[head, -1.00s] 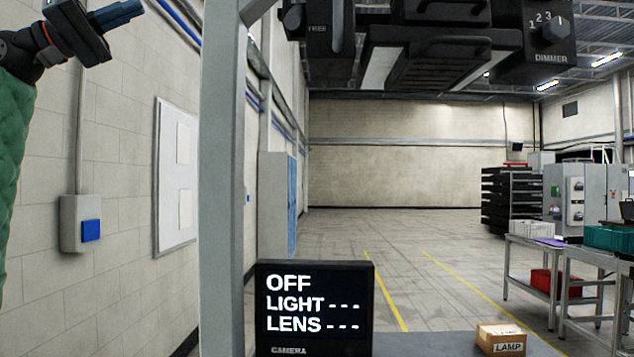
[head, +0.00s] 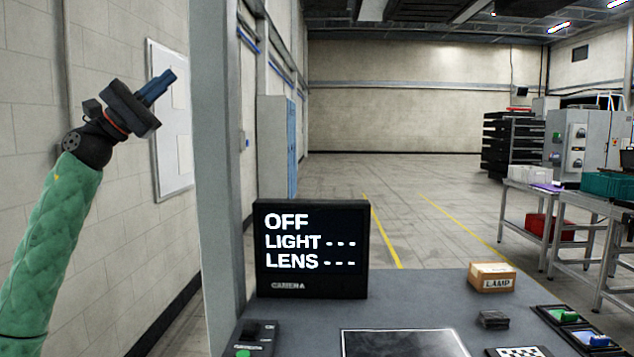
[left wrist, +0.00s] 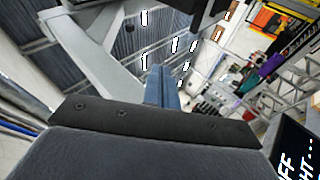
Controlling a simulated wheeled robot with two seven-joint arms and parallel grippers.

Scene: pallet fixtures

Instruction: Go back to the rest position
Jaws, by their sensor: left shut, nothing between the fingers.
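My left gripper (head: 162,85) is raised at the left of the head view, in front of the wall and left of the grey post. Its blue fingers are shut with nothing between them and point up and to the right. The fingers also show in the left wrist view (left wrist: 162,88), pointing up toward the ceiling and frame. The green-sleeved left arm (head: 50,240) rises from the lower left. My right gripper is not in view.
A grey post (head: 218,170) stands close right of my left gripper. A grey bench (head: 420,290) carries a camera screen (head: 312,248) reading OFF, a lamp box (head: 492,277) and small items. A white board (head: 170,120) hangs on the wall behind.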

